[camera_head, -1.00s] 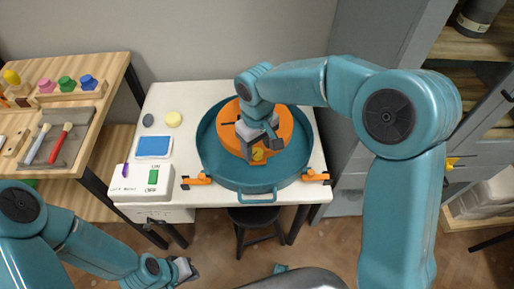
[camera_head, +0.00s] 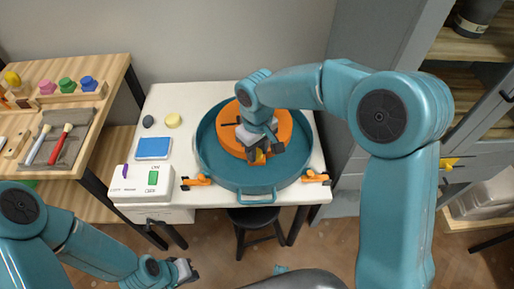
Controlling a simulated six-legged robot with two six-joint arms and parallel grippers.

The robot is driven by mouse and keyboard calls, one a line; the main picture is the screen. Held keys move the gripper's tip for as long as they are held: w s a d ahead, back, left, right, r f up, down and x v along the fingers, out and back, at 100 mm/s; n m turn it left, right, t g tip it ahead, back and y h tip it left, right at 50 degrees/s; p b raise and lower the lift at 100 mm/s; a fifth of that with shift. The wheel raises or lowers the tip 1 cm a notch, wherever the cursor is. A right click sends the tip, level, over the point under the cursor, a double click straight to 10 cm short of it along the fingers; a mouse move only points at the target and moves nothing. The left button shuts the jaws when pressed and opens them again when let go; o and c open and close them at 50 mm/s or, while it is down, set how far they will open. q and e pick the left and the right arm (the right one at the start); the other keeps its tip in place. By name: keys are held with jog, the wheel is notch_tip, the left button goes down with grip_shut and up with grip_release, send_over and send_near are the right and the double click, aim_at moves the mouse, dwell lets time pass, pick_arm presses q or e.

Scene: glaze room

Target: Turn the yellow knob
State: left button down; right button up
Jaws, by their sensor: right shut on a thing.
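A yellow, star-shaped knob (camera_head: 450,163) sits on the grey cabinet at the right, apart from both grippers. My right gripper (camera_head: 262,152) is over the front part of the orange disc (camera_head: 292,133) inside the round teal basin (camera_head: 208,158). It is shut on a small yellow and orange piece (camera_head: 260,157), mostly hidden by the fingers. I cannot tell the piece's full shape. My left gripper (camera_head: 190,271) is low at the lower left, in front of the table, and away from both knob and disc. Its finger opening is too small to tell.
A white table (camera_head: 185,103) carries the basin, a control box (camera_head: 133,184) with purple and green switches, a blue-topped pad (camera_head: 153,148), a yellow sponge (camera_head: 173,121) and orange clamps (camera_head: 197,180).

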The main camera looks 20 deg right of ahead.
jog(key=n+p, duration=0.1)
jog(key=n, duration=0.4)
jog(key=shift+r+n+p, duration=0.15)
jog(key=shift+n+p, duration=0.15)
jog(key=shift+p, duration=0.05)
jog(key=n+p, duration=0.1)
jog(key=n, duration=0.3)
jog(key=shift+w+n, duration=0.1)
jog(key=shift+n, duration=0.3)
jog(key=o, duration=1)
jog(key=shift+o, duration=0.2)
notch_tip(320, 180, up, 16)
jog(key=p, duration=0.1)
